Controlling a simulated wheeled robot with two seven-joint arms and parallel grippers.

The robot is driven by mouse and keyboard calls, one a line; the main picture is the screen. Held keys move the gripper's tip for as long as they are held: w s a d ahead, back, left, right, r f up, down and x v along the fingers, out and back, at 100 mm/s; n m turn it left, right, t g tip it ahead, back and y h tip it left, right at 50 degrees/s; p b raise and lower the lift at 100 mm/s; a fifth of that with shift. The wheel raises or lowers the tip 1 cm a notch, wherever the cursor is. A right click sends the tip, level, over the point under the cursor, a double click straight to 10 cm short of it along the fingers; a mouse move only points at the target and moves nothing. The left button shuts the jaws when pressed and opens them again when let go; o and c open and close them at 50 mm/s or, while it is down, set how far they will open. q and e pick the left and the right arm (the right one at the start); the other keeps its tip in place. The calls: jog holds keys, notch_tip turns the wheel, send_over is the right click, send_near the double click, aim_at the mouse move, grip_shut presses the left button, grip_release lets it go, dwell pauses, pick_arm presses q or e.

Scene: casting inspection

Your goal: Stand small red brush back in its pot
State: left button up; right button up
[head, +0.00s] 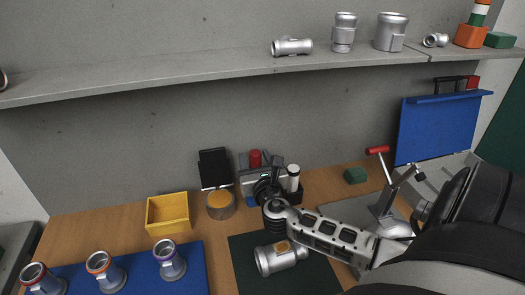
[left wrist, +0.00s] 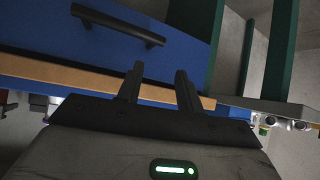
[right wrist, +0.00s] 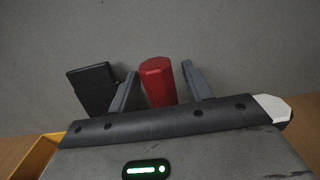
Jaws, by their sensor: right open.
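A red, faceted thing, likely the brush's handle, stands upright between the fingertips of my right gripper (right wrist: 160,88) in the right wrist view. Its red end (right wrist: 158,66) points up. It also shows in the head view (head: 255,158) at the back of the bench, above my right gripper (head: 268,187). That gripper is open, its fingers on both sides of the red thing without clear contact. Bristles and any pot around it are hidden. My left gripper (left wrist: 160,88) is open and empty, below a blue front with a black handle (left wrist: 118,25).
Beside the right gripper are a white-capped bottle (head: 293,178), a black block (head: 214,168) and a round orange-topped tin (head: 220,205). A yellow bin (head: 168,213) stands left. A metal fitting (head: 281,257) lies on the dark mat (head: 310,278). A shelf (head: 150,73) runs above.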

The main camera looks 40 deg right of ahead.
pick_arm(q)
jog(key=shift+w+d+f+b, duration=0.15)
jog(key=shift+f+b, duration=0.35)
jog(key=shift+b, duration=0.6)
pick_arm(e)
jog(key=v, duration=1.5)
jog(key=shift+s+r, duration=0.15)
jog(key=shift+s, duration=0.15)
